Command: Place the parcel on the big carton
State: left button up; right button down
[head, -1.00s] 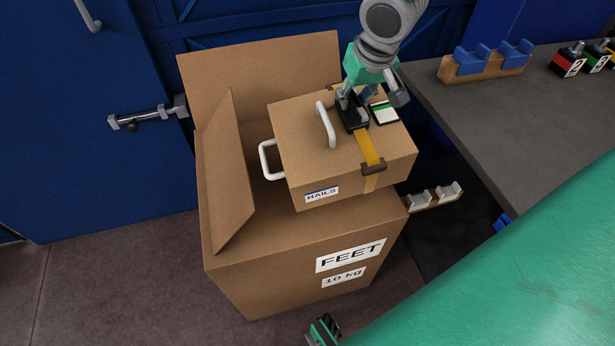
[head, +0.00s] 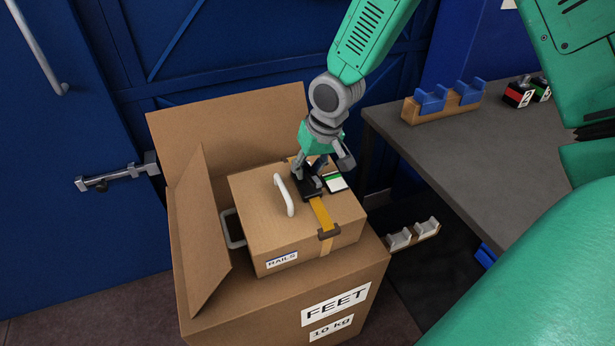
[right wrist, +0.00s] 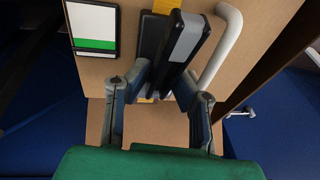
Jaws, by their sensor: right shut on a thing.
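The parcel (head: 250,200) is a brown box labelled RAILS with white handles, an orange strap and a black grip block on its lid. It sits over the top of the big carton (head: 285,315), labelled FEET 10 kg, between raised flaps at the back and left. It looks level and low on the carton; whether its underside touches is hidden. My right gripper (head: 315,178) is shut on the parcel's black grip block from above. In the right wrist view its fingers (right wrist: 160,85) close around the block (right wrist: 180,45). My left gripper is not in view.
A grey table (head: 440,155) stands at the right with a blue-topped wooden holder (head: 440,102) and small numbered blocks (head: 520,92). A pale bracket (head: 412,235) sits low beside the carton. A blue door with a bolt (head: 115,178) is behind on the left.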

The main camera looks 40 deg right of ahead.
jog(key=shift+f, duration=0.95)
jog(key=c, duration=1.4)
grip_release()
jog(key=p+v, duration=0.2)
jog(key=v, duration=1)
jog(key=shift+p, duration=0.4)
jog(key=shift+d, duration=0.1)
